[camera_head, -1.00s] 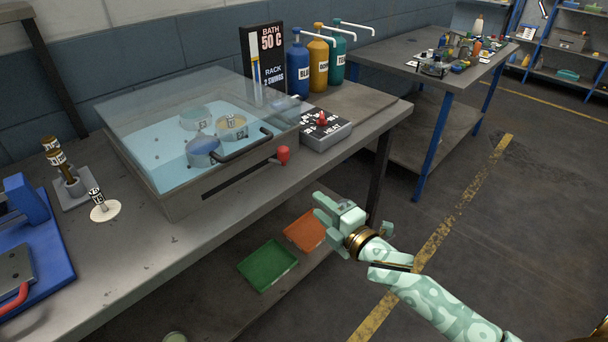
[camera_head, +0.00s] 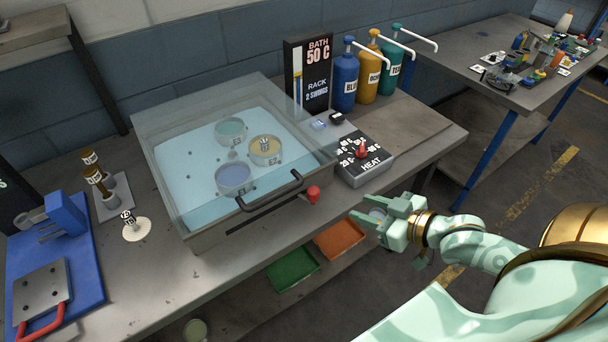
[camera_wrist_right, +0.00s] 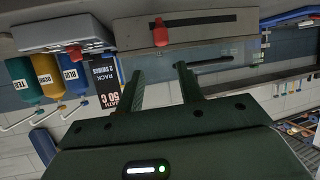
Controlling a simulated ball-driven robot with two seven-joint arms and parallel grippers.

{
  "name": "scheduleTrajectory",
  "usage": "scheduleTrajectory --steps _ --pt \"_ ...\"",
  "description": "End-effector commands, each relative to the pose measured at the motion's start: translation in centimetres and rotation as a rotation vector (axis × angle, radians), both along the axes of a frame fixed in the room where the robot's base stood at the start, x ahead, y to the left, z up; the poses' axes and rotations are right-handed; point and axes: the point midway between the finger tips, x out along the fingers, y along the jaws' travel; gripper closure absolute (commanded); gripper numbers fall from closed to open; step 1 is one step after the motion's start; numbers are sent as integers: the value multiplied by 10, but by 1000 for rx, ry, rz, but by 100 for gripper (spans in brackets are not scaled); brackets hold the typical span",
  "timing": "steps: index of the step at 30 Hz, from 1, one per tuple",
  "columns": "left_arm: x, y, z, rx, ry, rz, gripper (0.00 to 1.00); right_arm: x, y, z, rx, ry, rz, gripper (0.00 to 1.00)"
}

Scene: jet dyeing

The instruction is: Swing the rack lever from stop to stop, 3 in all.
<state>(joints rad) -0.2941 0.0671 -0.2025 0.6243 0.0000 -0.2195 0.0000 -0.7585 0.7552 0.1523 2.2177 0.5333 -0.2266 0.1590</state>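The rack lever, a red knob (camera_head: 313,194), stands at the right end of a dark slot in the front wall of the dye bath (camera_head: 205,238). The red knob (camera_wrist_right: 160,35) also shows in the right wrist view, beyond the fingertips. My right gripper (camera_head: 362,208) is open and empty, right of the knob and apart from it. Its two fingers (camera_wrist_right: 162,76) stand apart in the wrist view. The black display (camera_head: 308,75) reads "BATH 50 C" and "RACK 2 SWINGS". My left gripper is not in view.
A clear lid with a black handle (camera_head: 271,192) covers the bath, with several round pots inside. A heat dial box (camera_head: 362,165) sits right of the lever. Green (camera_head: 292,270) and orange (camera_head: 340,240) trays lie below the bench. Blue, ochre and teal bottles stand behind.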

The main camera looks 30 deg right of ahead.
Motion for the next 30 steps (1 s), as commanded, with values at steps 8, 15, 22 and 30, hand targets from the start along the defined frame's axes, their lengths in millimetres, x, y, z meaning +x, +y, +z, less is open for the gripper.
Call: scheduleTrajectory --steps 8,15,22,30 --pt "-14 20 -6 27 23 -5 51 16 4 -8 65 17 -29 63" --pt "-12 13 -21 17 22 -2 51 65 19 -30 63 15 -29 63" --pt "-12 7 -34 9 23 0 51 113 35 -51 61 17 -27 63" --pt "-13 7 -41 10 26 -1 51 141 44 -63 61 19 -27 63"
